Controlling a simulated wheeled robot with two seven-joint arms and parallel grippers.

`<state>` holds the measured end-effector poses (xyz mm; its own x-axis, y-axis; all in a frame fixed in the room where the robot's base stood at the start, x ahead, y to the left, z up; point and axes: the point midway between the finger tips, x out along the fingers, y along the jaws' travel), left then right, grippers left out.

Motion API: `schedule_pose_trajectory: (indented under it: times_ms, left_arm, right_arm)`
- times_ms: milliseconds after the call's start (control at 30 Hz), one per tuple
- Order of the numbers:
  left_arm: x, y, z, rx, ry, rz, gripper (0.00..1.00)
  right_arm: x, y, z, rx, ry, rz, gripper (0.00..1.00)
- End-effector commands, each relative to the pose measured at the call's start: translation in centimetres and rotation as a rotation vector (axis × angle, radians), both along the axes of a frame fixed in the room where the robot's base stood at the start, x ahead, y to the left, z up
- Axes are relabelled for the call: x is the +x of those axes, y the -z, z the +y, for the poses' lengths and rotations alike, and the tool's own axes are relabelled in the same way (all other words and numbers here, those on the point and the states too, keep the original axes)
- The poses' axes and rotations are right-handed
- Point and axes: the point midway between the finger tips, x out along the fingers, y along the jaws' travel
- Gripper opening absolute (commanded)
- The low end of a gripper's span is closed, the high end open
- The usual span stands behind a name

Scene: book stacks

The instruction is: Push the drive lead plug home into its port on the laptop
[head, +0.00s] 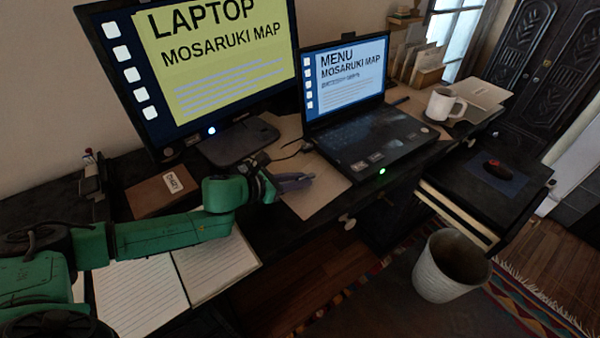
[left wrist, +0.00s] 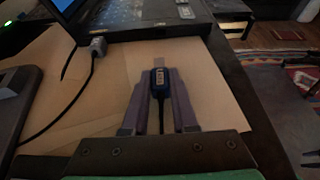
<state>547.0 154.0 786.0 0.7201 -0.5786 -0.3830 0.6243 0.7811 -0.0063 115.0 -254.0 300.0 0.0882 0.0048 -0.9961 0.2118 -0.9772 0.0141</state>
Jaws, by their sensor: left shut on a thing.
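The laptop (head: 372,135) stands open on the desk, its screen lit. Its near edge also shows at the top of the left wrist view (left wrist: 123,34). My left gripper (head: 308,181) is low over brown paper, in front and left of the laptop. In the left wrist view my left gripper (left wrist: 160,80) is shut on a dark blue drive lead plug (left wrist: 159,77). The plug's metal tip (left wrist: 158,62) points toward the laptop, with a gap between them. Its black cable runs back between the fingers. I cannot make out the port. My right gripper is not in view.
Another grey plug (left wrist: 98,46) with a black cable sits at the laptop's left side. A monitor (head: 205,60) stands on the left, with a small labelled box (head: 157,193) and an open notebook (head: 213,262) near my arm. A white mug (head: 441,105) is right of the laptop.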

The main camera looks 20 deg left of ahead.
Motion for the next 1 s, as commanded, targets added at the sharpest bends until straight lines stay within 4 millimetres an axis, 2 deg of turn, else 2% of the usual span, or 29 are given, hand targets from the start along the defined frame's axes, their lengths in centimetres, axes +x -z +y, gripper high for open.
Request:
schedule_pose_trajectory:
  times_ms: [33, 433, 700, 1000]
  left_arm:
    - [0.0, 0.8, -0.1, -0.001, 0.002, -0.002, 0.0]
    - [0.0, 0.3, 0.0, 0.0, 0.003, 0.0, 0.0]
    - [2.3, 0.0, -1.9, -0.003, 0.005, -0.001, 0.0]
    - [4.4, 0.4, -3.5, -0.002, 0.003, -0.001, 0.0]
  right_arm:
    - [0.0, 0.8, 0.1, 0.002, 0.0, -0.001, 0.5]
    - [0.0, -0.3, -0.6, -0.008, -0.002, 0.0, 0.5]
    - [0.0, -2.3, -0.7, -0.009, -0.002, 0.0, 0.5]
    - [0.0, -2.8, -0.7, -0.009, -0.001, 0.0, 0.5]
